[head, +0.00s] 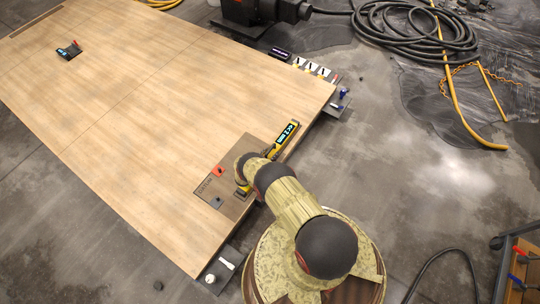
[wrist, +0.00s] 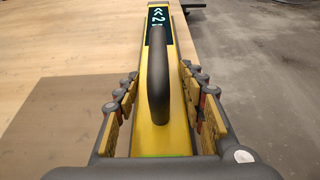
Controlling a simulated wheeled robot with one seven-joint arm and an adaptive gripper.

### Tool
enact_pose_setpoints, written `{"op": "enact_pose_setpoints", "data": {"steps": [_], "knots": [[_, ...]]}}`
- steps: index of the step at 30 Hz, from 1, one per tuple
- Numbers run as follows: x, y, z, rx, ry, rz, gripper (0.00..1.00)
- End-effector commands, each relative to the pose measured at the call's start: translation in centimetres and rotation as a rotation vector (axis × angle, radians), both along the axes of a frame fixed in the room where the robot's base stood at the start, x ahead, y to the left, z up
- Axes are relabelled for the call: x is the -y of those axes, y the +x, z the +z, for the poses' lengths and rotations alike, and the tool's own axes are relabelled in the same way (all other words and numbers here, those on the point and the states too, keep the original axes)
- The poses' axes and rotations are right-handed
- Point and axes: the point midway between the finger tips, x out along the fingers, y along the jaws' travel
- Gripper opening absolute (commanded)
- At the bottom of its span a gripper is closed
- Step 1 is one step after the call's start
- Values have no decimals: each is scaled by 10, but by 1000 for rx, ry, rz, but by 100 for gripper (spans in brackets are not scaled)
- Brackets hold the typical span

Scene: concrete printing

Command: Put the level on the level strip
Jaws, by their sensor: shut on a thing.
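The level is a long yellow bar with a dark grip handle and a lit display (head: 287,134); it also shows in the wrist view (wrist: 153,140). It lies lengthwise along the right edge of the wooden board. My gripper (wrist: 158,84) is shut on the level, with its fingers on both sides of the bar and handle. In the head view my arm hides the gripper and the level's middle. I cannot tell whether the level touches the board. A narrow brown strip (head: 36,19) lies at the board's far left edge; I cannot tell if it is the level strip.
The wooden board (head: 120,110) is mostly bare. A brown marked mat (head: 240,150) on it holds a red piece and a grey piece. A small dark device (head: 69,51) lies far left. Small items line the board's back right edge. A coiled black hose (head: 410,30) lies beyond.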

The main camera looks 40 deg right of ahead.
Motion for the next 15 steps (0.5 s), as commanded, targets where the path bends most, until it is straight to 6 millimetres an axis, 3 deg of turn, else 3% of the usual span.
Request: {"op": "enact_pose_setpoints", "data": {"steps": [7,8,15], "knots": [[0,2,0,3,-3,-1,0],[0,0,-1,0,0,-1,42],[0,0,-1,0,0,-1,56]]}}
